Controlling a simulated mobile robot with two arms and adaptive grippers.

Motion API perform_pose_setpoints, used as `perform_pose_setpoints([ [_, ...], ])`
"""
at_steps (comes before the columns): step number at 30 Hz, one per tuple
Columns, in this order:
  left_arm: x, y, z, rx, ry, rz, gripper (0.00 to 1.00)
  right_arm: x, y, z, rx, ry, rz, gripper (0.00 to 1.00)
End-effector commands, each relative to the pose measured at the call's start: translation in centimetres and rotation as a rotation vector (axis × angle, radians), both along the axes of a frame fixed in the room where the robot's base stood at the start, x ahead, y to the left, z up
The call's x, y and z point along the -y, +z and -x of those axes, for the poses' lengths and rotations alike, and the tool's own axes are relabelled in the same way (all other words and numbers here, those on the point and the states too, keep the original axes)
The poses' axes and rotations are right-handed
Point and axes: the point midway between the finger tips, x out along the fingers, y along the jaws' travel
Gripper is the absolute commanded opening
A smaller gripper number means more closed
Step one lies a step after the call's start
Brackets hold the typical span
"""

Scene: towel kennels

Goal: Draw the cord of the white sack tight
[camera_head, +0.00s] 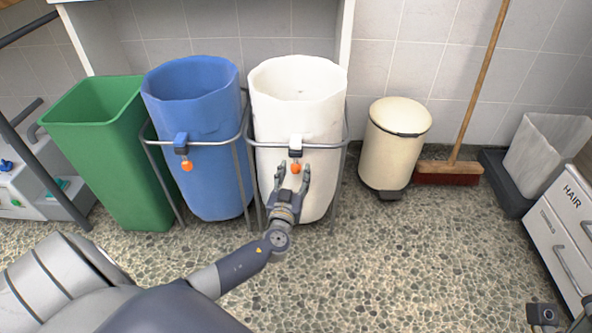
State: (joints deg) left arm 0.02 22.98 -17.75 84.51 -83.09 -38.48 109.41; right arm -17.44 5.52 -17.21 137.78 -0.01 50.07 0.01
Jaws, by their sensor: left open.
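The white sack (270,93) hangs open-mouthed in a metal frame (345,135), right of the blue sack. At its front is a cord lock (295,143) with an orange toggle (296,168) below it. My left gripper (293,180) is in front of the sack with its fingers apart, one on each side just below the orange toggle. I cannot tell whether a finger touches the toggle. My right gripper (543,315) shows only in small part at the bottom right corner, and its fingers cannot be made out.
A blue sack (205,110) with its own orange toggle (187,166) stands in the frame to the left. A green bin (100,130) is farther left. A cream pedal bin (392,145), a broom (450,172) and a drawer unit (560,235) are to the right. The pebbled floor in front is clear.

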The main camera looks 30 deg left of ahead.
Motion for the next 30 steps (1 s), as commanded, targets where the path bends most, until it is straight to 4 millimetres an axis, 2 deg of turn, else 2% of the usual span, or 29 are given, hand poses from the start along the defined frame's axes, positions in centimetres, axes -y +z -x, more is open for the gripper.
perform_pose_setpoints([
  [6, -0.8, -0.1, -1.9, 0.0, 0.0, -0.001, 0.46, 0.0, 0.0, -0.1, 0.009, 0.0, 0.001, 0.43],
  [16, -0.9, 0.0, -2.2, -0.001, 0.0, 0.0, 0.46, 0.0, 0.2, 0.0, 0.012, 0.0, 0.001, 0.43],
  [17, -0.9, 0.0, -2.2, -0.001, 0.0, 0.0, 0.42, 0.0, 0.2, 0.0, 0.012, 0.0, 0.001, 0.43],
  [22, -0.9, 0.0, -2.2, -0.001, 0.0, 0.0, 0.03, 0.0, 0.2, 0.0, 0.014, 0.0, 0.002, 0.43],
  [23, -0.9, 0.0, -2.2, -0.001, 0.0, 0.0, 0.0, 0.0, 0.2, 0.0, 0.014, 0.0, 0.002, 0.43],
  [30, -0.9, -0.6, -2.2, -0.001, 0.0, 0.0, 0.0, -0.1, -0.4, -0.1, 0.01, 0.0, 0.003, 0.43],
])
